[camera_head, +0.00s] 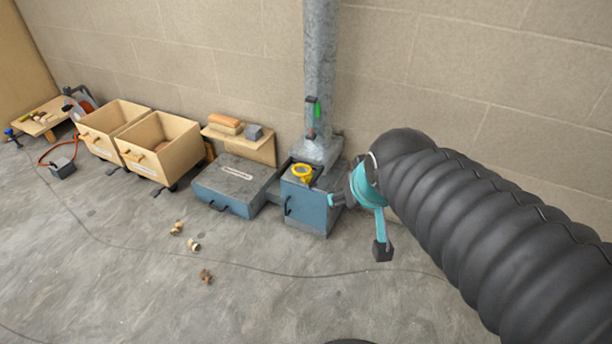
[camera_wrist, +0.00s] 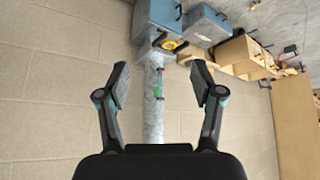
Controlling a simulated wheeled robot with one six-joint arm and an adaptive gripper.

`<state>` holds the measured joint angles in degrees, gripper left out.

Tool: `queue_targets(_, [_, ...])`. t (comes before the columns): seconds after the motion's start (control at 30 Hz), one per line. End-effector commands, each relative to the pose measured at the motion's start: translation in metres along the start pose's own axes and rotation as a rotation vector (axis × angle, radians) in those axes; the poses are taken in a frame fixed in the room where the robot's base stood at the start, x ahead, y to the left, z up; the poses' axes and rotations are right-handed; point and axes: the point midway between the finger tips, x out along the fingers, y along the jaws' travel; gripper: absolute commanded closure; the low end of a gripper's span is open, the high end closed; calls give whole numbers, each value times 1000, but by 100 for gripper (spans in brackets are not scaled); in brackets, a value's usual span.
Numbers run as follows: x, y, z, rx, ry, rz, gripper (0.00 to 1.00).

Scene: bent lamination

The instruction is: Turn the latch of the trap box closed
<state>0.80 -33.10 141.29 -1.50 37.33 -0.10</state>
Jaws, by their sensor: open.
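A blue box (camera_head: 305,208) stands at the foot of the grey pipe; I take it as the trap box.
The grey pipe (camera_head: 320,65) rises behind the box, with a green part on it (camera_head: 317,108). A low blue-grey box (camera_head: 228,185) stands to the left. Wooden crates (camera_head: 160,150) stand further left. Small pieces (camera_head: 194,245) and a thin cable lie on the floor.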

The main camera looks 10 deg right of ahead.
Motion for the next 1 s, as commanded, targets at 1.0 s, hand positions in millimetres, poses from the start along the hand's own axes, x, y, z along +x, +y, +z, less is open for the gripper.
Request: queue_targets(1.0, [373,14,-128,-89,667,-47,33])
